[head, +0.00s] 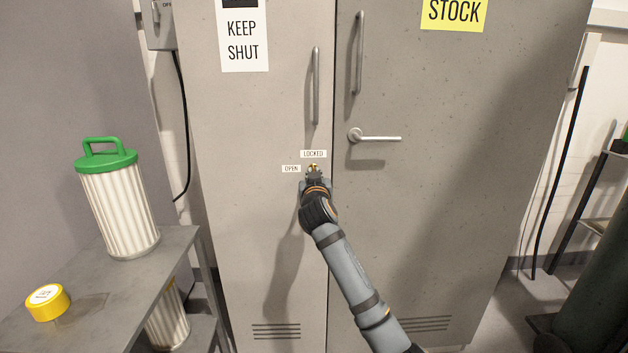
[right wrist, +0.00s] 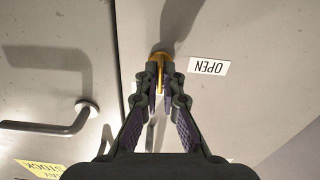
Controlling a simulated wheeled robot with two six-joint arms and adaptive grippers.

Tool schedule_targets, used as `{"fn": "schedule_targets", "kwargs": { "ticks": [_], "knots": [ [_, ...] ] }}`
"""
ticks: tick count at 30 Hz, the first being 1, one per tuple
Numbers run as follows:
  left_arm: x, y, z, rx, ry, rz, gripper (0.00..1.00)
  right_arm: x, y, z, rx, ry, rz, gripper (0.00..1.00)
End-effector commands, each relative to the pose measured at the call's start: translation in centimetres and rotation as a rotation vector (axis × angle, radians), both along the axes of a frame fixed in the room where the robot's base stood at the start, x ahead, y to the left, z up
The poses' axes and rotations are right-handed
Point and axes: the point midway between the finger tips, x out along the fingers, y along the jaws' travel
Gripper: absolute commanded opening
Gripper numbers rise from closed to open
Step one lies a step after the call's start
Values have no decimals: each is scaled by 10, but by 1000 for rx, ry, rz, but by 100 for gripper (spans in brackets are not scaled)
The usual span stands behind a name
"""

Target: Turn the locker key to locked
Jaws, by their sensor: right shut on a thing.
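The gold locker key (head: 313,167) sits in the left door of the grey locker (head: 245,120). It also shows in the right wrist view (right wrist: 158,58), its bow standing edge-on between the fingertips. My right gripper (head: 315,174) is shut on the key, with one finger on each side (right wrist: 160,82). A LOCKED label (head: 313,154) is just above the key and an OPEN label (head: 291,169) is to its left. The OPEN label appears upside down in the right wrist view (right wrist: 209,67). The gripper partly hides the key, so its exact angle is hard to tell.
A lever handle (head: 375,136) sticks out of the right door, close to my right gripper. Two upright bar handles (head: 316,85) are higher up. A bench (head: 180,260) at left carries a green-topped filter (head: 120,200) and a yellow roll (head: 47,302).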

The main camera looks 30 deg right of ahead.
Motion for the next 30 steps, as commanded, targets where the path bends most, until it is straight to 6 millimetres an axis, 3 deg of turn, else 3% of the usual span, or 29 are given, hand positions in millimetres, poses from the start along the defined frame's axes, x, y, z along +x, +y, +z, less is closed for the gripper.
{"fn": "schedule_targets", "kwargs": {
  "ticks": [9,23,24,28,30],
  "knots": [
    [10,-1,2,0,-4,0,40,0,0,-1,73,-41,0,0],
    [11,-1,2,0,-2,0,40,0,0,-1,82,-48,0,0],
    [11,-1,2,0,-2,0,40,0,0,-1,82,-48,0,10],
    [11,-1,2,0,-3,0,40,0,0,-1,81,-47,0,27],
    [11,-1,2,0,-3,0,40,0,0,-1,81,-47,0,28]
  ]
}}
